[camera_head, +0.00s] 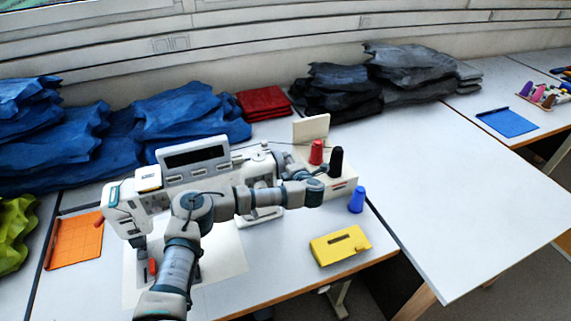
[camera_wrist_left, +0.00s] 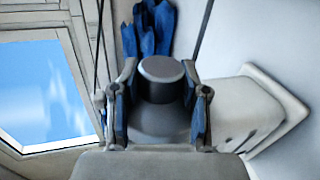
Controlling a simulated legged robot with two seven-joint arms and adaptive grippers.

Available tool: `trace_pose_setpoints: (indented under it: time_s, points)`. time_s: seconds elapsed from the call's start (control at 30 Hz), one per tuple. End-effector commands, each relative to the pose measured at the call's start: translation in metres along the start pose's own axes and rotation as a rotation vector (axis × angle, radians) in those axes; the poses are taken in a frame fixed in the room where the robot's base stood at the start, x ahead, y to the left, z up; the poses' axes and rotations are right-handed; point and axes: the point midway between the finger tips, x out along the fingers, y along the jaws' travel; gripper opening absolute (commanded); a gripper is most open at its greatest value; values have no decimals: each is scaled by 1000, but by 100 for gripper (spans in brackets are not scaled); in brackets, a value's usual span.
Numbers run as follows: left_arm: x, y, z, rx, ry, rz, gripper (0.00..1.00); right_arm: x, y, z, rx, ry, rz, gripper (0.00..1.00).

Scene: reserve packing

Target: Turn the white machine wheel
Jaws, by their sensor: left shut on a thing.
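The white sewing machine (camera_head: 122,210) stands on the table, its right end behind my left arm. In the head view my left gripper (camera_head: 287,165) is at that right end, and I cannot make out the wheel there. In the left wrist view the wheel (camera_wrist_left: 160,118) looks grey in the shade, with a round knob in front of a wider, flaring part. The left gripper (camera_wrist_left: 160,104) has one finger on each side of it and is shut on it. My right gripper is not in view.
A box with red (camera_head: 317,152) and black (camera_head: 335,162) thread cones stands close to the gripper. A blue cone (camera_head: 356,200) and a yellow box (camera_head: 340,246) lie nearer the front edge. Blue fabric (camera_head: 190,115) is piled behind. The right table is mostly clear.

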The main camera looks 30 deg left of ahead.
Motion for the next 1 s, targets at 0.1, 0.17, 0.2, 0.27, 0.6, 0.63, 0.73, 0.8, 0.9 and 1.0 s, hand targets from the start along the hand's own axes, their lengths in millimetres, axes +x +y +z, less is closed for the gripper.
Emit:
trace_pose_setpoints:
  time_s: [0.1,0.17,0.2,0.27,0.6,0.63,0.73,0.8,0.9,1.0]
  points:
    - [-4,-7,5,7,-14,-11,9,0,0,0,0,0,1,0]
    - [-4,-7,5,7,-14,-11,9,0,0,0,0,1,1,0]
    - [-4,-7,5,7,-14,-12,9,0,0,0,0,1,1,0]
    - [-5,-8,6,8,-15,-12,9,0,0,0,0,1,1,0]
    - [-5,-9,6,9,-15,-13,9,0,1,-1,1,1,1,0]
    - [-5,-9,6,9,-15,-13,9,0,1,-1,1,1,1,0]
    - [-5,-8,6,9,-15,-12,67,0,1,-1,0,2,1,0]
    - [-4,-7,5,8,-12,-10,69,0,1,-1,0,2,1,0]
    - [-2,-5,3,5,-9,-9,69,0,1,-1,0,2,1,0]
    - [0,-4,1,3,-8,-8,69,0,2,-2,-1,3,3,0]
